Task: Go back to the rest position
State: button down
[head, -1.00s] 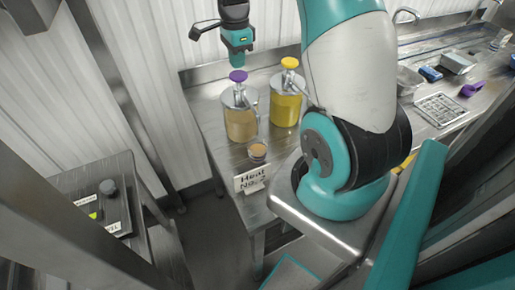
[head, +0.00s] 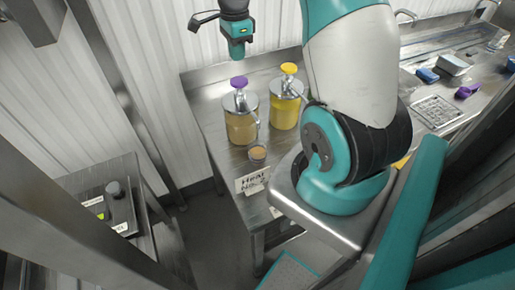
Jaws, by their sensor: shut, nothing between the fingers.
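My gripper (head: 236,53) is at the top middle, at the end of a dark and teal wrist. It is small in the picture, shut and empty. It hangs in the air above and behind the two pump dispensers, touching nothing that I can see. My white and teal arm fills the upper right middle and hides part of the counter.
A purple-topped dispenser (head: 240,118) and a yellow-topped dispenser (head: 286,105) stand on the steel counter (head: 206,100). A control box (head: 113,208) is left. Blue and purple items lie right.

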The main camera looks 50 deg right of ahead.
jog(key=shift+r+p, duration=0.3)
jog(key=shift+r, duration=0.45)
jog(key=s+a+n+t+y+b, duration=0.1)
jog(key=s+a+n+y+b, duration=0.15)
jog(key=a+n+b, duration=0.85)
jog(key=s+a+f+n+y+b, duration=0.1)
jog(key=s+a+n, duration=0.8)
jog(key=a, duration=0.2)
jog(key=s+a+f+n+g+b, duration=0.1)
jog(key=s+a+n, duration=0.8)
jog(key=a+n, duration=0.1)
jog(key=shift+a+f+y, duration=0.2)
jog(key=shift+a+y, duration=0.15)
jog(key=shift+a, duration=0.55)
